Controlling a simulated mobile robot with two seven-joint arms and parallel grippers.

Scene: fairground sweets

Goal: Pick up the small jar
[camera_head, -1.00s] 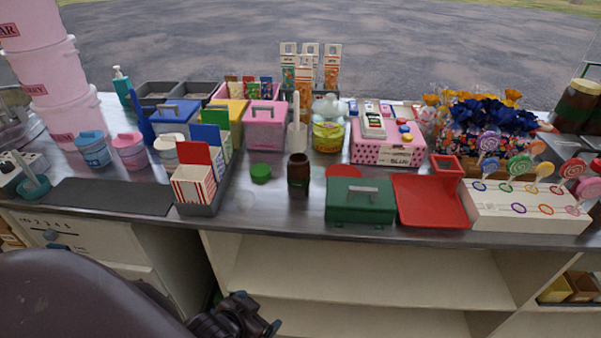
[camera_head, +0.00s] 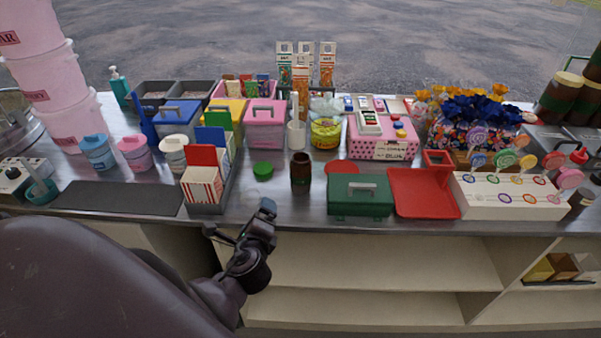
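A small brown jar (camera_head: 300,173) stands upright and without a lid near the front of the counter, left of the green box. A round green lid (camera_head: 263,171) lies on the counter just left of it. My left gripper (camera_head: 238,220) is at the counter's front edge, to the left of and nearer than the jar, and apart from it. Its fingers look spread, with nothing seen between them. My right gripper is not in view.
A green box (camera_head: 360,204) and a red tray (camera_head: 425,194) stand right of the jar. A dark holder with striped bags (camera_head: 202,186) stands to its left. A white tub (camera_head: 297,136) and a red disc (camera_head: 341,168) are behind. Bare counter lies before the jar.

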